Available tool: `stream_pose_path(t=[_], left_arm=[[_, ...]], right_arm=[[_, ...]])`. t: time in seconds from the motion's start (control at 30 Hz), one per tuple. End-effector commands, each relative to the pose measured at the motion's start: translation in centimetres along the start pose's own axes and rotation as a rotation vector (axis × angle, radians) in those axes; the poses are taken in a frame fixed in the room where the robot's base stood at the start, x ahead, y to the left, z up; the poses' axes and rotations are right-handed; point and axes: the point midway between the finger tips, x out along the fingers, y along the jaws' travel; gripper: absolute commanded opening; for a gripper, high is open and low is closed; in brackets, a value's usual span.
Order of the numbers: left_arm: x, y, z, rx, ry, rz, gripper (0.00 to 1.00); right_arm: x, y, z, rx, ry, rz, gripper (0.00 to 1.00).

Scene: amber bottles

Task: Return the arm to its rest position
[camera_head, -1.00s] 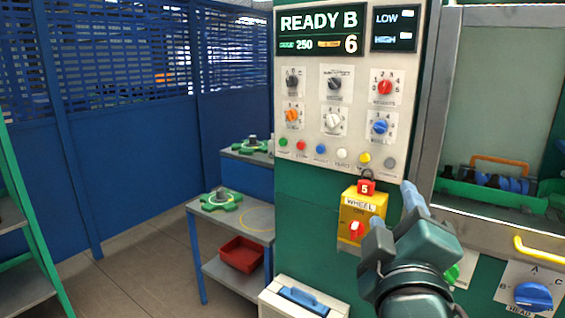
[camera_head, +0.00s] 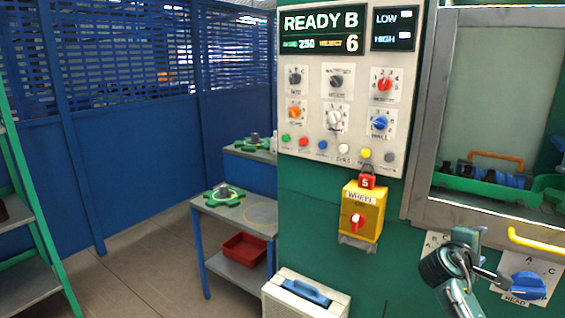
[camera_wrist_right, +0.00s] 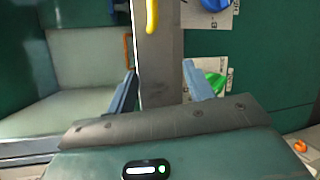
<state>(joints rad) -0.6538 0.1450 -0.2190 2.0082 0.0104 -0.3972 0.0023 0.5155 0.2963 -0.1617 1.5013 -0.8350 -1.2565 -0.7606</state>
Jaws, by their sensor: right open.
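My right gripper (camera_head: 488,258) is at the lower right in the head view, in front of the green machine face beside the blue head knob (camera_head: 528,286). In the right wrist view the two blue-grey fingers (camera_wrist_right: 160,72) stand apart with nothing between them. A grey frame post shows behind them, with a green knob (camera_wrist_right: 214,83) behind the right finger. The yellow wheel box (camera_head: 362,215), with its red switch and a red tag marked 5, is left of the gripper and apart from it. My left gripper is not in view.
The control panel (camera_head: 340,120) reads READY B. A yellow handle (camera_head: 538,241) is close to the right gripper. A framed window (camera_head: 500,90) is above it. A white case (camera_head: 305,296) stands at the bottom. A side table (camera_head: 238,215) and open floor are at left.

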Motion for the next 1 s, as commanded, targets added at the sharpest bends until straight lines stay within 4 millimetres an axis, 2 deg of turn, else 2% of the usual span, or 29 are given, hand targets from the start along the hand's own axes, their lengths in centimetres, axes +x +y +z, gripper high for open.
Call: stream_pose_path(t=[0.03,0.13,0.2,0.4,0.53,0.7,0.73,0.87,1.0], left_arm=[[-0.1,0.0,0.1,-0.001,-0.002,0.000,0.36],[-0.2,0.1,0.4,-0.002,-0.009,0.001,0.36],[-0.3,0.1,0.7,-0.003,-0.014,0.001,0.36],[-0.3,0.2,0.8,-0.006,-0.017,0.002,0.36],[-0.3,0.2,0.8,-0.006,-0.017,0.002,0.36],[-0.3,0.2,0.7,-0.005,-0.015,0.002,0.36],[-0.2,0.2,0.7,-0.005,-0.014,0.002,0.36],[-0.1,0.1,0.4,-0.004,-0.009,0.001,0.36],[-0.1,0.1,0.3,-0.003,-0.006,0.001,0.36]], right_arm=[[2.2,-0.8,1.5,-0.022,-0.052,-0.027,0.53],[5.9,-2.3,4.6,-0.056,-0.143,-0.084,0.53],[5.5,-2.3,0.9,0.104,0.031,-0.078,0.53],[3.7,-0.9,-6.6,0.577,0.428,-0.134,0.53],[1.6,1.0,-9.9,0.897,0.650,-0.206,0.53],[-1.6,3.9,-12.3,1.307,0.898,-0.329,0.53],[-2.1,1.7,-12.6,1.275,0.884,-0.351,0.53],[-4.8,-3.9,-13.2,1.231,0.881,-0.423,0.53],[-8.4,-10.6,-13.1,1.190,0.874,-0.518,0.53]])
